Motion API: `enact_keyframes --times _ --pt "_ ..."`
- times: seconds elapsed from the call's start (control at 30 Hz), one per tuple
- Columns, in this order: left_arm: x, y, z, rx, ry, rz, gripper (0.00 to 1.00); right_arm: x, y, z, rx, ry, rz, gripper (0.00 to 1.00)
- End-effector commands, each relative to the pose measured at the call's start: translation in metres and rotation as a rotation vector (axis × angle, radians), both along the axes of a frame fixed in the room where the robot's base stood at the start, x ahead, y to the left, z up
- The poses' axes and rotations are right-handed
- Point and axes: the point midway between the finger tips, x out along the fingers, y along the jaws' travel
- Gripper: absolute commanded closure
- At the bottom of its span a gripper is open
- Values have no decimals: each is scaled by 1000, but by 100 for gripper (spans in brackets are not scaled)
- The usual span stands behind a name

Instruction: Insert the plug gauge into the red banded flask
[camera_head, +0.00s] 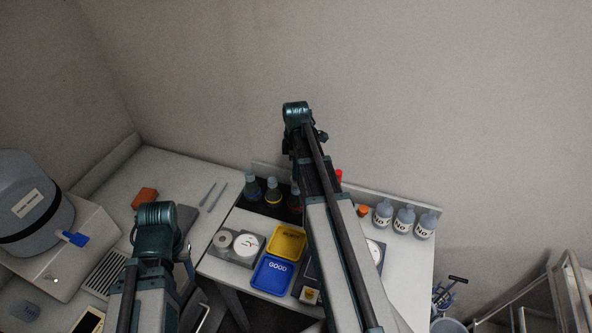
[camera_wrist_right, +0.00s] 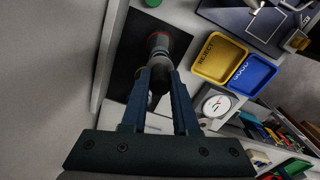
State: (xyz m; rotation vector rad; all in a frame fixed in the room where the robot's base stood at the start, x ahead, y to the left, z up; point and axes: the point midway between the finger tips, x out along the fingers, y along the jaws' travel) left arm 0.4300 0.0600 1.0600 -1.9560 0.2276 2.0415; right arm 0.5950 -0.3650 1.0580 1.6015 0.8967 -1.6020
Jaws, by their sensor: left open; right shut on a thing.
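The red banded flask (camera_head: 295,197) stands on a black mat behind my right arm, partly hidden. In the right wrist view the flask (camera_wrist_right: 161,42) shows its red band just beyond my right fingertips. My right gripper (camera_wrist_right: 160,76) is shut on a dark slim piece (camera_wrist_right: 154,99), which I take for the plug gauge. It lines up with the flask's neck; whether its tip is inside, above or beside the neck I cannot tell. In the head view my right gripper is hidden by its arm. My left arm shows at lower left, but its gripper is not visible.
Two other flasks, one blue banded (camera_head: 252,187) and one yellow banded (camera_head: 273,191), stand left of it. A yellow tray (camera_head: 286,242) and a blue tray (camera_head: 272,275) lie in front, beside a dial (camera_head: 246,244). Several labelled bottles (camera_head: 404,219) stand at right; a wall is behind.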

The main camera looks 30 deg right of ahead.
Motion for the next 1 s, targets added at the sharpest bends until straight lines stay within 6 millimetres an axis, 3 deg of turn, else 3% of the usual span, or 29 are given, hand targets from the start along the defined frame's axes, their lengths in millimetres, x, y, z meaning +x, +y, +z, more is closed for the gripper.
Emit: enact_keyframes --times 1.0 --pt "0 0 -11 0 0 0 50 0 0 -11 0 0 0 100"
